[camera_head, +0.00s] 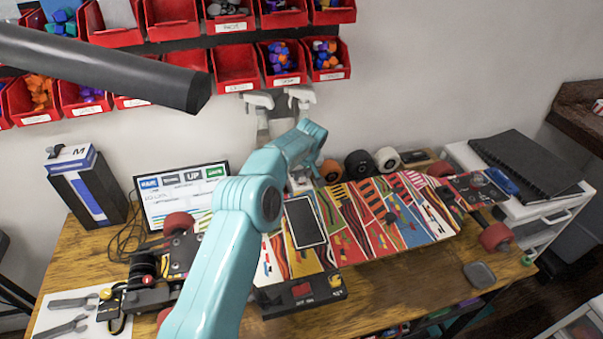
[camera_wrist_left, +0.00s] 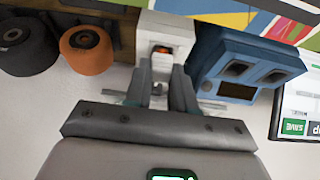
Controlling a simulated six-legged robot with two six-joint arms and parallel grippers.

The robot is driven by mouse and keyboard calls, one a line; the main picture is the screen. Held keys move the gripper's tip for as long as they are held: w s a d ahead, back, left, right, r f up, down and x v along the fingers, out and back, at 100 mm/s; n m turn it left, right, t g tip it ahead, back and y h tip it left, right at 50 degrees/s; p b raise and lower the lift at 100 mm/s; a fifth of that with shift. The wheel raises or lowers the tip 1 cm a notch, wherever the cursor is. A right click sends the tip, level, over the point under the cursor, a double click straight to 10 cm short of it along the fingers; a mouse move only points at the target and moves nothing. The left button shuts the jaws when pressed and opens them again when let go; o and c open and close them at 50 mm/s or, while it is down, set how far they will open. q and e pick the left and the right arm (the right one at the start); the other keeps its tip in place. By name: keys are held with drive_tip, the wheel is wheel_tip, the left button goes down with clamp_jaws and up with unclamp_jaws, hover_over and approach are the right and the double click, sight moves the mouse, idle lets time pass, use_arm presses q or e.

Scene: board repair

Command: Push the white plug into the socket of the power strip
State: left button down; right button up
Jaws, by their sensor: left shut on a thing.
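My left gripper (camera_wrist_left: 161,68) shows in the left wrist view with its two grey fingers close together, shut on a small pale thing between them that looks like the white plug (camera_wrist_left: 159,88). The fingers mostly hide it. A white block with an orange part, which looks like the power strip (camera_wrist_left: 175,33), is directly in front of the fingertips. I cannot tell whether the plug touches the socket or is in it. In the head view my teal left arm reaches to the back of the bench, and a small white part of the strip (camera_head: 300,179) shows beside its wrist. My right gripper is not in view.
A blue device (camera_wrist_left: 245,65) stands close right of the fingers in the wrist view. An orange wheel (camera_wrist_left: 87,50) and a dark wheel (camera_wrist_left: 27,46) are on the left. A colourful skateboard deck (camera_head: 408,222) lies across the bench. Red bins (camera_head: 236,68) hang above.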

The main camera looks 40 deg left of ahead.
use_arm(q)
drive_tip(key=shift+f, duration=0.4)
drive_tip(key=c, duration=0.6)
unclamp_jaws()
drive_tip(key=shift+r, duration=0.2)
drive_tip(key=shift+r+p, duration=0.65)
drive_tip(key=shift+r, duration=0.75)
drive_tip(key=shift+r, duration=0.1)
drive_tip(key=shift+r+p, duration=2.2)
drive_tip(key=shift+r, duration=0.75)
